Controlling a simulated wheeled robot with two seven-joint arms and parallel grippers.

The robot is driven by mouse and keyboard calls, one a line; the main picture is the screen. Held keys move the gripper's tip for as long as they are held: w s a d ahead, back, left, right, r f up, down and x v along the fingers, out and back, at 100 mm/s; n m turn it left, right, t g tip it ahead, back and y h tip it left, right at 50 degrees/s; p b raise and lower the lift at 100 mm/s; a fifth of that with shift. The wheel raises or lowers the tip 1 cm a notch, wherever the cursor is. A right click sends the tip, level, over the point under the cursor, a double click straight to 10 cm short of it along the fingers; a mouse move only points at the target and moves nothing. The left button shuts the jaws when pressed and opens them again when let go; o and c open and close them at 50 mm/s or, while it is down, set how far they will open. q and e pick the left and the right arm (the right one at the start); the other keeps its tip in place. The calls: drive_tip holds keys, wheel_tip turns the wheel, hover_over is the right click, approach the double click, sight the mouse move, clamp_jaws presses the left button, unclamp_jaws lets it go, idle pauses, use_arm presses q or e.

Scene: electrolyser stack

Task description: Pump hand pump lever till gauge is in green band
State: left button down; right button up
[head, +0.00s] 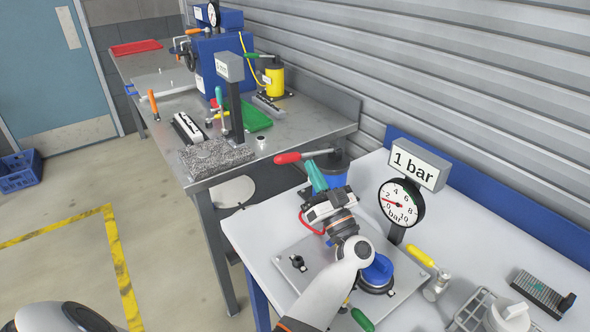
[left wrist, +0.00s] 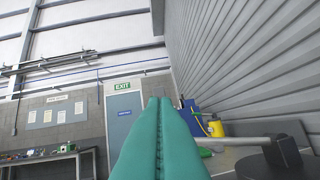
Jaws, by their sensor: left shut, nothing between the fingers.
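The hand pump lever has a red grip (head: 288,158) and a grey rod that runs right to the dark pump head (head: 334,160), above a blue body. The lever looks near level. My left gripper (head: 311,166) has teal fingers, shut and empty, with tips just beside or below the rod; I cannot tell if they touch. In the left wrist view the shut fingers (left wrist: 160,105) point up, and the grey rod (left wrist: 240,141) lies to their right. The round gauge (head: 401,203) has its red needle low, near 1 to 2; the display (head: 417,165) reads "1 bar".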

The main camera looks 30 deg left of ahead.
sight(308, 154)
use_arm(q)
drive_tip(key=shift+s+d+f+m+t+h, duration=0.15)
drive_tip(key=shift+s+d+f+m, duration=0.05)
drive_tip(key=shift+d+f, duration=0.25)
drive_tip(key=shift+s+d+f+m+t+h, duration=0.15)
drive_tip(key=shift+s+d+f+m, duration=0.05)
drive_tip(key=shift+d+f, duration=0.25)
use_arm(e)
drive_tip(key=shift+f, duration=0.7)
use_arm(q)
drive_tip(key=shift+r, duration=0.1)
drive_tip(key=b+x, duration=0.2)
drive_tip(key=x, duration=0.8)
drive_tip(key=shift+s+a+f+b, duration=0.1)
drive_tip(key=shift+a+f+b, duration=0.1)
drive_tip(key=shift+f+b, duration=0.5)
drive_tip(key=shift+s+a+f+b, duration=0.1)
drive_tip(key=shift+a+f+b, duration=0.05)
drive_tip(key=shift+f+b, duration=0.6)
drive_tip(key=shift+a+f+b, duration=0.2)
drive_tip(key=shift+f+b, duration=0.35)
drive_tip(key=shift+b, duration=0.3)
use_arm(e)
wheel_tip(308, 154, down, 6)
drive_tip(key=shift+d, duration=0.1)
